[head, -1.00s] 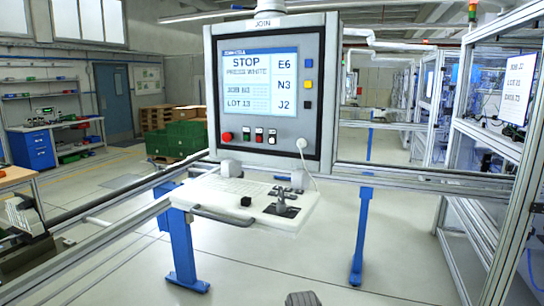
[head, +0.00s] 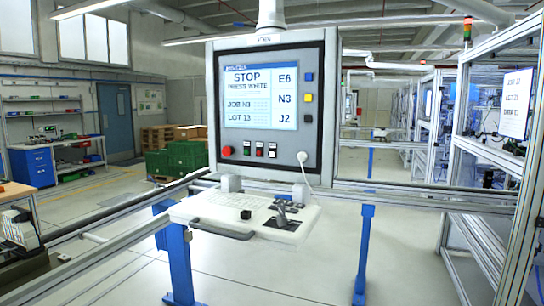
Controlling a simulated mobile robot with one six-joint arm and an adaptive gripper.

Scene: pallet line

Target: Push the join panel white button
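The join panel (head: 328,110) is a grey box hanging at the centre of the head view. Its screen (head: 261,96) reads STOP, PRESS WHITE, JOB N3, LOT 13. Blue (head: 309,76), yellow (head: 308,98) and black (head: 308,119) buttons run down its right side, beside the labels E6, N3 and J2. A red knob (head: 227,151) and several small switches (head: 260,149) line the bottom. A round white piece (head: 301,156) with a cable sits at lower right and looks like a plug. I cannot tell which small control is the white button. My gripper is not in view.
A white keyboard shelf (head: 215,213) with a joystick (head: 283,216) juts out below the panel. Metal rails (head: 425,191) cross at its height, with blue posts (head: 363,255) below. A framed cell (head: 470,150) stands right. Green crates (head: 178,158) stand behind left.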

